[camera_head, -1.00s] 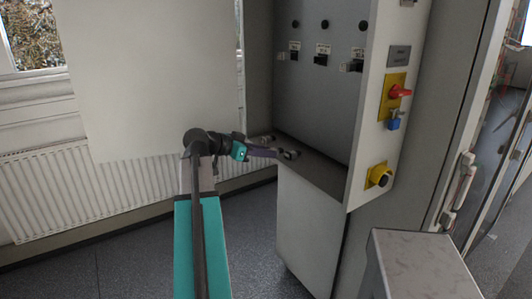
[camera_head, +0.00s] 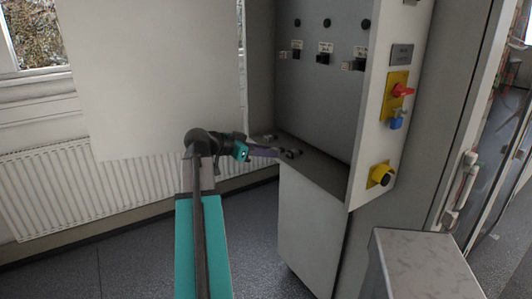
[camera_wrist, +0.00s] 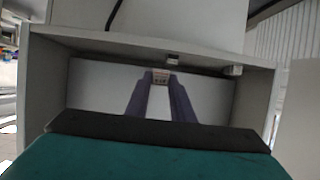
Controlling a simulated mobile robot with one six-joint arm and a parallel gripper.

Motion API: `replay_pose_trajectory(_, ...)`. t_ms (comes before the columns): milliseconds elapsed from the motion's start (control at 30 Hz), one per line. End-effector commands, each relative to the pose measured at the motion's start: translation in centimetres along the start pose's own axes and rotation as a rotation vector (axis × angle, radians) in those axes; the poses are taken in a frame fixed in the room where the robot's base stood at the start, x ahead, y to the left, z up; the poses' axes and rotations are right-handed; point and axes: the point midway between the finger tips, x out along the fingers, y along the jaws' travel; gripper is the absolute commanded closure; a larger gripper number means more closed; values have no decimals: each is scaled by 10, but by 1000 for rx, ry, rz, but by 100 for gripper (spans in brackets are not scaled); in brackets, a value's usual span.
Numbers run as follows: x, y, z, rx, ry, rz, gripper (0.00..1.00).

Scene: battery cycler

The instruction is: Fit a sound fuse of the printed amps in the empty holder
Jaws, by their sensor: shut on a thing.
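My gripper (camera_head: 281,153) reaches over the grey shelf (camera_head: 322,173) of the cabinet. In the wrist view, its purple fingers (camera_wrist: 160,80) are closed on a small pale fuse-like block (camera_wrist: 160,75) with dark marks. Its printing is too small to read. Two more small blocks lie at the shelf's edge in the wrist view, one near the middle (camera_wrist: 173,60) and one to the right (camera_wrist: 235,70). Three dark holders with white labels sit on the back panel: left (camera_head: 296,54), middle (camera_head: 322,58) and right (camera_head: 359,65). I cannot tell which is empty.
The cabinet's side panel carries a red switch (camera_head: 403,90), a blue padlock (camera_head: 397,123) and a yellow-backed black knob (camera_head: 381,176). A grey box (camera_head: 420,262) stands at the front right. A radiator (camera_head: 50,190) is behind my arm. Space above the shelf is clear.

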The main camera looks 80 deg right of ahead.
Motion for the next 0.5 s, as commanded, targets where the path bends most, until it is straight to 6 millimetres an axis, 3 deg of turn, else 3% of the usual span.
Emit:
replay_pose_trajectory(133,-1,-13,-15,-6,1,-18,98)
replay_pose_trajectory(233,-6,-19,-42,-7,1,-25,98)
replay_pose_trajectory(500,-27,-23,-144,-6,1,-24,98)
